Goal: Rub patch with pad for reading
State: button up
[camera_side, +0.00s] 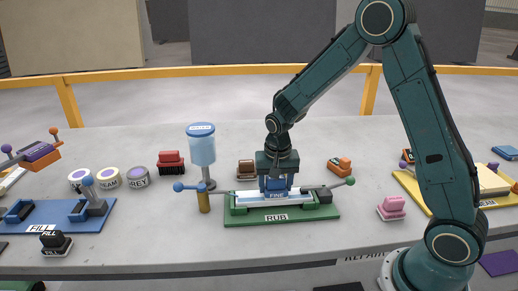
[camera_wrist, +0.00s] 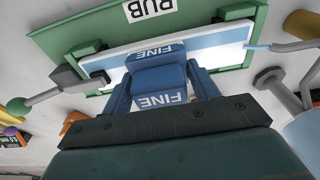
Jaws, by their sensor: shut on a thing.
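My gripper (camera_side: 277,178) is shut on a blue pad (camera_side: 277,189) marked FINE. In the wrist view the pad (camera_wrist: 160,85) sits between my two blue fingers and lies over the white and blue plate (camera_wrist: 215,45). The plate is held in the green RUB fixture (camera_side: 280,219) between clamps at its left and right ends. In the side view the pad looks down at the plate, but I cannot tell whether it touches. The middle of the plate is hidden by the pad. No separate patch can be made out.
A blue dispenser (camera_side: 202,147) on a post and a yellow cylinder (camera_side: 204,203) stand just left of the fixture. A red brush (camera_side: 171,163), a brown block (camera_side: 246,170) and an orange block (camera_side: 339,166) lie behind. A pink block (camera_side: 392,208) is at right; a blue FILL fixture (camera_side: 60,220) is at left.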

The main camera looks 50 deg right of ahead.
jog(key=shift+w+a, duration=0.2)
jog(key=shift+a, duration=0.05)
jog(key=shift+w+a+r, duration=0.1)
jog(key=shift+w+a, duration=1.05)
jog(key=shift+w, duration=0.1)
jog(key=shift+r, duration=0.1)
jog(key=shift+r, duration=2.95)
jog(key=shift+r, duration=1.5)
jog(key=s+d+m, duration=0.1)
jog(key=m, duration=0.1)
jog(key=s+d+m, duration=0.1)
jog(key=m, duration=0.1)
jog(key=s+d+f+m, duration=0.1)
jog(key=d+m, duration=0.1)
jog(key=shift+s+m+g, duration=0.3)
jog(key=shift+s, duration=0.05)
jog(key=shift+s+d+f+m, duration=0.15)
jog(key=shift+s+d+m, duration=0.5)
jog(key=shift+m, duration=0.55)
